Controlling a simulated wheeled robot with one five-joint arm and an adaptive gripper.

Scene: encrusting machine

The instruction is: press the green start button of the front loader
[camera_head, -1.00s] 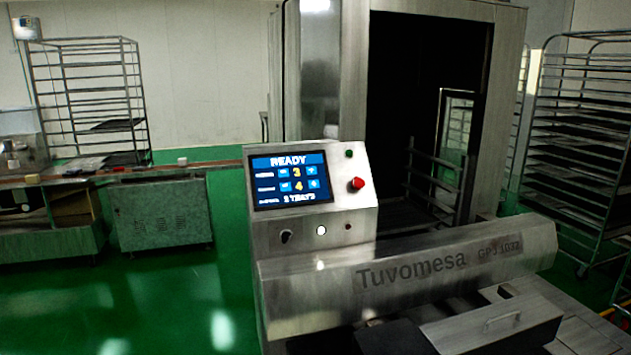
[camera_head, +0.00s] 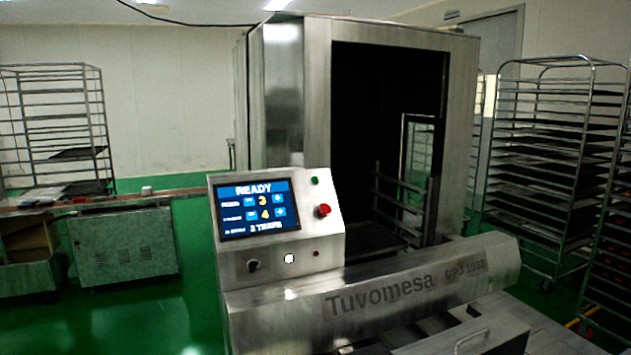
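The front loader (camera_head: 375,293) is a steel machine with "Tuvomesa" on its slanted front. Its control box has a touchscreen (camera_head: 258,209) reading "READY" with the values 3 and 4. The small green button (camera_head: 314,181) sits at the upper right of the screen. A larger red mushroom button (camera_head: 323,210) is below it. A dark knob (camera_head: 253,266), a lit white button (camera_head: 289,258) and a small red one (camera_head: 316,253) line the lower panel. My gripper is not in view.
A tall steel chamber (camera_head: 458,130) with a dark opening stands behind the loader. Tray racks stand at right (camera_head: 540,150) and far left (camera_head: 55,125). A grey cabinet (camera_head: 123,246) is at left. Green floor (camera_head: 190,300) is open between the cabinet and the loader.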

